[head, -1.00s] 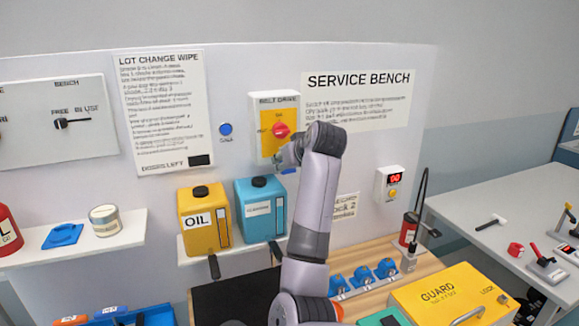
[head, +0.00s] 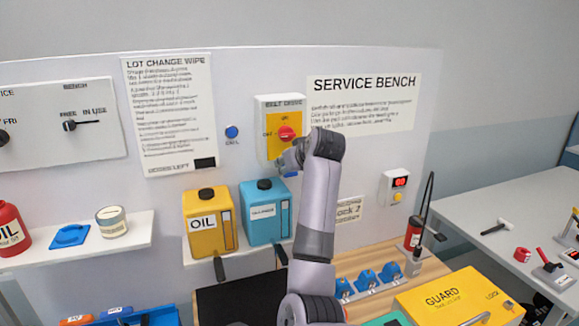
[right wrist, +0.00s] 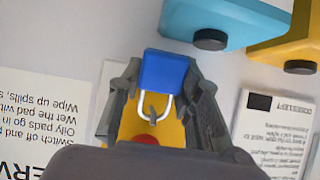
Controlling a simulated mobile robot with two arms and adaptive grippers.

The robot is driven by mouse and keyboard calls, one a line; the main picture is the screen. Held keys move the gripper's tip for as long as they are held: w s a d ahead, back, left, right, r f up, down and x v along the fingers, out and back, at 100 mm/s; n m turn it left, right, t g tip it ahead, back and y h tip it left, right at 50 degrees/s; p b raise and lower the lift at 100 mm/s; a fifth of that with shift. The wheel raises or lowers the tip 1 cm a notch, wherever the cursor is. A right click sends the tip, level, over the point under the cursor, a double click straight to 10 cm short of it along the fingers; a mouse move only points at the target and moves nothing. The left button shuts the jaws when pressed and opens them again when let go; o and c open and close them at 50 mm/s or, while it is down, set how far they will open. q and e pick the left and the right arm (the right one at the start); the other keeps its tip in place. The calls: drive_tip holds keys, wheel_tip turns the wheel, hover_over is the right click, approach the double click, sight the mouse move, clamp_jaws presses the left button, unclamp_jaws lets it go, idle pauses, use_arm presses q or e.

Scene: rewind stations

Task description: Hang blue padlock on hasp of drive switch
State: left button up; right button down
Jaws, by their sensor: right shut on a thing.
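The blue padlock (right wrist: 163,72) is between the fingers of my right gripper (right wrist: 160,100) in the right wrist view, its pale shackle pointing toward the drive switch. A small grey hasp part (right wrist: 152,108) shows within the shackle outline; I cannot tell whether the shackle is around it or only in front. The drive switch has a yellow plate (head: 272,148) and a red knob (head: 287,132) in the head view; the knob also shows in the wrist view (right wrist: 145,140). My right gripper (head: 290,158) is just below the knob, partly hidden by its arm. My left gripper is not in view.
A yellow oil can (head: 210,224) and a turquoise can (head: 265,212) stand on the shelf under the switch, close to my right gripper. A blue button (head: 231,132) is left of the switch. Blue pieces (head: 367,278) and a yellow guard box (head: 445,298) are on the bench below.

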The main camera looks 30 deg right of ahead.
drive_tip(key=c, duration=1.1)
unclamp_jaws()
drive_tip(key=v, duration=1.2)
